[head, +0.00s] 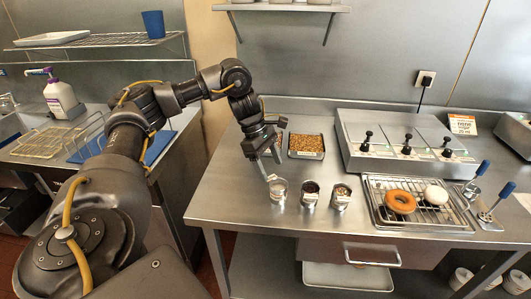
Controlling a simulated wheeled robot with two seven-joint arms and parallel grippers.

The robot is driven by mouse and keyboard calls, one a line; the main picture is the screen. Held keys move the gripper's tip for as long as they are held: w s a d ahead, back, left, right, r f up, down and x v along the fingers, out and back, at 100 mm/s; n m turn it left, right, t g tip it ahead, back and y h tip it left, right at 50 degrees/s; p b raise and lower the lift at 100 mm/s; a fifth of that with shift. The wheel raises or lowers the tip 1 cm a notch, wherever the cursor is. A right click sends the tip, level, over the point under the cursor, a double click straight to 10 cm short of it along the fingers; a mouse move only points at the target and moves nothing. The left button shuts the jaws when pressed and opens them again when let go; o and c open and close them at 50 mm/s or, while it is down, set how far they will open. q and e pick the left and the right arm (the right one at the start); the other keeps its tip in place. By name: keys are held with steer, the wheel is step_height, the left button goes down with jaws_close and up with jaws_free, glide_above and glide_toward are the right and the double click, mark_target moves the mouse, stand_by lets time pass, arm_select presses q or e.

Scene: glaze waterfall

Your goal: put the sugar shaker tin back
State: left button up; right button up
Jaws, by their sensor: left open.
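Three small metal tins stand in a row on the steel counter. The left tin (278,194) looks pale inside, the middle tin (310,197) looks dark inside, and the right tin (341,200) has mixed colours inside. I cannot read any label, so which one holds sugar is not certain; the pale left one may be it. My left gripper (271,168) is open, pointing down just behind and above the left tin, with its fingers close to the rim. Whether it touches the tin is unclear. My right gripper is out of view.
A square tray of brown crumbs (306,146) lies just right of the gripper. A steel unit with black-knobbed lids (385,150) stands at the back. The counter's front left is clear.

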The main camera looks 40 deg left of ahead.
arm_select(q)
steer(key=p+v, duration=0.1)
steer(key=v, duration=0.2)
steer(key=shift+a+r, duration=0.15)
steer(key=shift+r, duration=0.2)
stand_by(0.3)
